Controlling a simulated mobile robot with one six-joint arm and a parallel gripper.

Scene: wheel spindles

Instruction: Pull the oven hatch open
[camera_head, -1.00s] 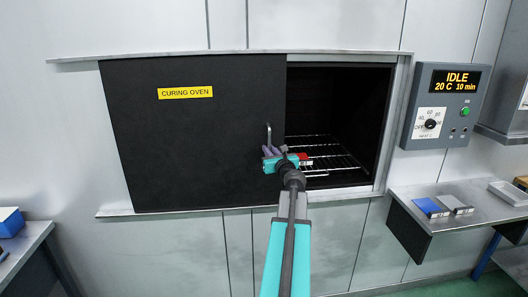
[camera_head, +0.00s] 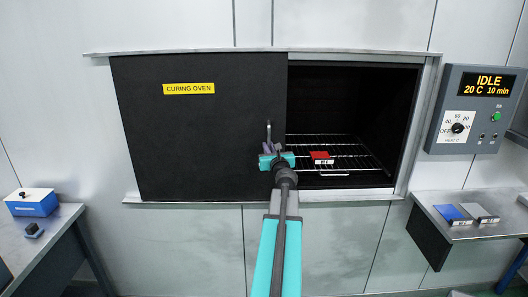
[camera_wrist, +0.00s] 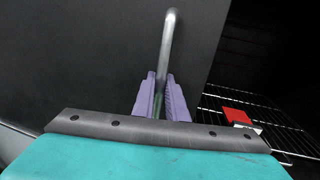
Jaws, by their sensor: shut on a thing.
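The black oven hatch (camera_head: 190,130) is a sliding panel with a yellow "CURING OVEN" label (camera_head: 188,89). It covers the left part of the oven opening, and the right part stands open. A vertical metal bar handle (camera_head: 268,132) is near the hatch's right edge; it also shows in the wrist view (camera_wrist: 168,45). My gripper (camera_head: 268,149) is at the lower part of this handle. In the wrist view its purple fingers (camera_wrist: 161,97) are shut around the handle, one on each side. The handle's lower end is hidden by my gripper.
Inside the oven, a red block with a white label (camera_head: 320,158) lies on a wire rack (camera_head: 345,165). A control panel (camera_head: 473,108) reading IDLE is on the wall at right. A shelf (camera_head: 440,212) with blue and grey blocks sits below it. A table (camera_head: 50,235) is at left.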

